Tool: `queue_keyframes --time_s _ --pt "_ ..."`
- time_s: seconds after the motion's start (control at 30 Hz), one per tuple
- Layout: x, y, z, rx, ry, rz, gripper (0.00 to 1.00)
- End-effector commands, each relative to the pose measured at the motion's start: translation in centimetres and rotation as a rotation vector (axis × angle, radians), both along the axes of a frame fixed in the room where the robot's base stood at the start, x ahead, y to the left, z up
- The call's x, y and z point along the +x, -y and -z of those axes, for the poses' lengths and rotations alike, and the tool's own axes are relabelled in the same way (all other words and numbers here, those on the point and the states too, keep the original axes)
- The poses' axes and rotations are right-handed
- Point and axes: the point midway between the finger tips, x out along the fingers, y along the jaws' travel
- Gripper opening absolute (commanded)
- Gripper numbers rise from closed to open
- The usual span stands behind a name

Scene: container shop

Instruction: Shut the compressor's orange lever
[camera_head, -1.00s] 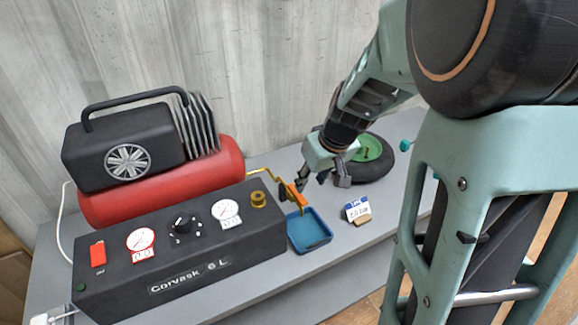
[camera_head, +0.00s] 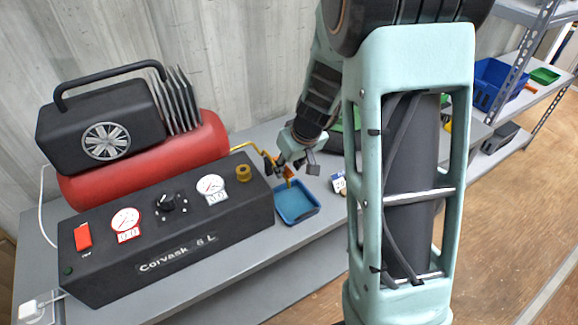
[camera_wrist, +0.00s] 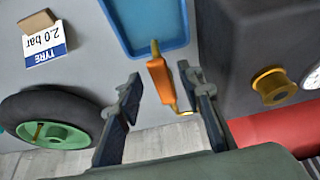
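The compressor (camera_head: 160,235) is a black box with a red tank and a black motor on the left of the bench. Its orange lever (camera_head: 288,172) sits on a brass pipe at the box's right end, partly hidden by my gripper in the head view. My gripper (camera_head: 292,168) is at the lever. In the wrist view the orange lever (camera_wrist: 160,82) lies between the two spread fingers of my gripper (camera_wrist: 162,84). I see gaps on both sides, so the gripper appears open and not closed on it.
A tyre (camera_wrist: 42,112) with a green hub and a "TYRE 2.0 bar" card (camera_wrist: 45,42) stand nearby.

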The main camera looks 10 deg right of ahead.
Motion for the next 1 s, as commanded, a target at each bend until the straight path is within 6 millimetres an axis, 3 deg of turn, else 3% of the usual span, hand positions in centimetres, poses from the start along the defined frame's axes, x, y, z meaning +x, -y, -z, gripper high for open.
queue_keyframes --time_s 0.03,0.3,1.0 --pt "0.0 0.0 -0.01 0.0 0.0 0.0 0.28" --pt "-0.01 -0.01 -0.03 0.0 0.0 0.0 0.0" --pt "0.3 0.69 0.53 -0.001 0.003 -0.096 0.0"
